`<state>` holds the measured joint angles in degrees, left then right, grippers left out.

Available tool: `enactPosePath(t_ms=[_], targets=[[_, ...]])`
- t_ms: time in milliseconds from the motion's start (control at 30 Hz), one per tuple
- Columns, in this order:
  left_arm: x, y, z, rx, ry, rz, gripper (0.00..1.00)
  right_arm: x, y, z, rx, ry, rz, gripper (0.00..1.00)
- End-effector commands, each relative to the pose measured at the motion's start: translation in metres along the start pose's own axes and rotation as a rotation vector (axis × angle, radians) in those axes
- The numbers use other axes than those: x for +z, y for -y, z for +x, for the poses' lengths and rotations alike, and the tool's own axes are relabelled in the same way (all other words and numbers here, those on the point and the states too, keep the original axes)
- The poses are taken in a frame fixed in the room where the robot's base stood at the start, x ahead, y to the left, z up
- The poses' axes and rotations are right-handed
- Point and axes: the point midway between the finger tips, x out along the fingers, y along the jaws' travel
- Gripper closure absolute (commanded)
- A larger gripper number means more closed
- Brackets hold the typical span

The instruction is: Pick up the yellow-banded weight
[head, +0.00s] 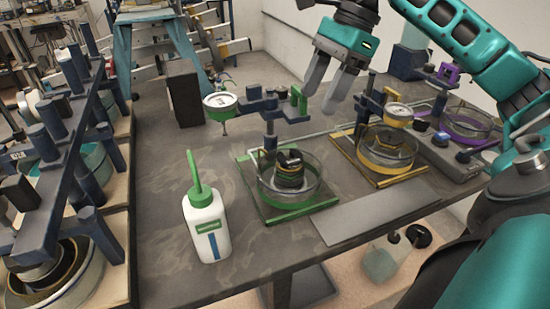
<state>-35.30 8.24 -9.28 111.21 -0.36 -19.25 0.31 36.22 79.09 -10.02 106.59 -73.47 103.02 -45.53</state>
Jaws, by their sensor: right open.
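A dark stack of round weights (290,166) sits in a glass dish (310,190) on the green-edged base, mid-table. Thin bands show on it, but I cannot tell clearly whether one is yellow. A second glass dish (388,163) stands on a yellow-edged base to the right; a dark thing inside it is too unclear to name. My right gripper (321,103) comes in from the upper right. Its two grey fingers point down, apart and empty, above and behind the green-edged station, close to the green lever end. My left gripper is not in view.
Lever arms with a green-rimmed dial (220,101) and a yellow-rimmed dial (398,114) stand over the stations. A white bottle with green spout (206,220) stands front left. A purple-edged dish (470,123) is far right. A flat grey plate (375,213) lies at the front edge.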

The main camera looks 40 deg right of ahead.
Motion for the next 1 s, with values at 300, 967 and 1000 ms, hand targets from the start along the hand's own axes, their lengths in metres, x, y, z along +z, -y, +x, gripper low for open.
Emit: enactPosePath(t_ms=[300, 967, 1000], targets=[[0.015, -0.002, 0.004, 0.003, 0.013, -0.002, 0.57, 0.000, -0.001, 0.059, 0.006, 0.001, 0.000, 0.38], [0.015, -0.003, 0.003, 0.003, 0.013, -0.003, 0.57, 0.003, 0.001, 0.125, 0.003, 0.003, 0.000, 0.38], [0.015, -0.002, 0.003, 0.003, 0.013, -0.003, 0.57, 0.003, 0.001, 0.126, 0.002, 0.003, 0.000, 0.38]])
